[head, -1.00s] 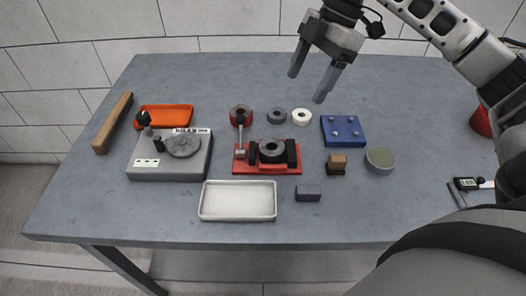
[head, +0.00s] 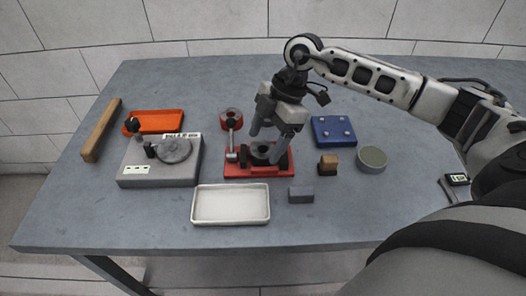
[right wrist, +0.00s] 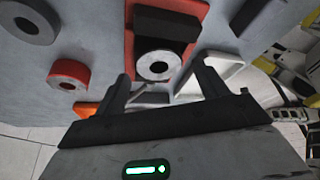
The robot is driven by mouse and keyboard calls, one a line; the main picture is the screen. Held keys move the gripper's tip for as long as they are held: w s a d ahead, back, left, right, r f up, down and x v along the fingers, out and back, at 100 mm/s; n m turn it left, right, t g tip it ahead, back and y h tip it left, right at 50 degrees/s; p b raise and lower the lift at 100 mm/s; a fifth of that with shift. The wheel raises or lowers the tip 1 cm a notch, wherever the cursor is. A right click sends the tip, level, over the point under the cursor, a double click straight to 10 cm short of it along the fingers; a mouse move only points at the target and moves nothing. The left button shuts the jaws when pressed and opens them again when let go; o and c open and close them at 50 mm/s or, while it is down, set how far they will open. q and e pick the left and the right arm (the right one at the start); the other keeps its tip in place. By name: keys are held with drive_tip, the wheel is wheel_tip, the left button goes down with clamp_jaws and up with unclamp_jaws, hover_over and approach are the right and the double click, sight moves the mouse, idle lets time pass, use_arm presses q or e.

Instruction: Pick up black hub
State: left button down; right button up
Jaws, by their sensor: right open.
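A dark round hub (head: 260,152) with a central hole sits between the black jaws of a red-based fixture (head: 258,172). My right gripper partly covers it in the head view. In the right wrist view the hub (right wrist: 157,65) shows a pale ring face next to a black block on the red base (right wrist: 128,62). My right gripper (head: 267,145) is open and empty, pointing down above the fixture. In the wrist view its fingers (right wrist: 165,76) appear on either side of the hub, apart from it. My left gripper is not in view.
A red ring (head: 231,117) stands behind the fixture; a dark ring (right wrist: 28,20) shows in the wrist view. A white tray (head: 231,221) and grey block (head: 301,195) lie in front. A blue plate (head: 333,131), wooden block (head: 328,164) and round container (head: 372,159) are to the right.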

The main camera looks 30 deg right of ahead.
drive_tip(key=shift+x, duration=0.9)
drive_tip(key=c, duration=1.2)
drive_tip(key=shift+r, duration=0.1)
drive_tip(key=shift+c, duration=0.8)
